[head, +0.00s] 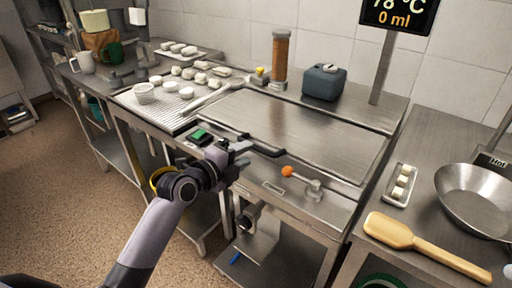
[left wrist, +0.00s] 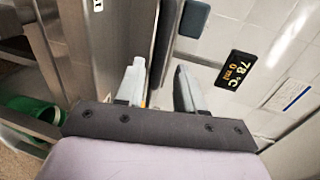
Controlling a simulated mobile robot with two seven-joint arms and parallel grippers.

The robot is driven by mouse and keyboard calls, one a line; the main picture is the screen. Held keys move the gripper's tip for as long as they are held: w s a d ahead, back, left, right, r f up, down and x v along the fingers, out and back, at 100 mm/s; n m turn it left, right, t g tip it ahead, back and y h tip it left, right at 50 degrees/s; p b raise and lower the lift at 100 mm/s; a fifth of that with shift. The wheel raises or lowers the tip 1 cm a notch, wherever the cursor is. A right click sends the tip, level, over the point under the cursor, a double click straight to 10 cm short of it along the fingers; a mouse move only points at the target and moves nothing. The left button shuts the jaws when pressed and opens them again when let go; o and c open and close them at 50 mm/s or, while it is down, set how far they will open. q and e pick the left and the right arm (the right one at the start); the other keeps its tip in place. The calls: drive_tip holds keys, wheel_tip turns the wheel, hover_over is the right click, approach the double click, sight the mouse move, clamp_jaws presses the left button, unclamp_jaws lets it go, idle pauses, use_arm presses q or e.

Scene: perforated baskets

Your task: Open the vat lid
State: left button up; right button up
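The vat lid (head: 300,128) is a flat brushed-steel panel in the middle of the counter in the head view, lying flat and closed. A dark bar handle (head: 264,149) runs along its front edge. My left gripper (head: 241,153) is at the left part of this front edge, with its fingertips close beside the handle. In the left wrist view the two fingers (left wrist: 158,90) stand apart with a gap between them. I cannot tell whether the handle lies between them or touches them. My right gripper is in neither view.
An orange-knobbed lever (head: 288,171) stands on the front ledge right of my gripper. A dark blue box (head: 324,82) and a brown cylinder (head: 281,58) stand behind the lid. A perforated tray (head: 160,117) with white pieces is at left. A pan (head: 476,196) and wooden paddle (head: 400,232) lie at right.

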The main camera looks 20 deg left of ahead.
sight(255, 149)
use_arm(q)
drive_tip(key=shift+x, duration=3)
clamp_jaws()
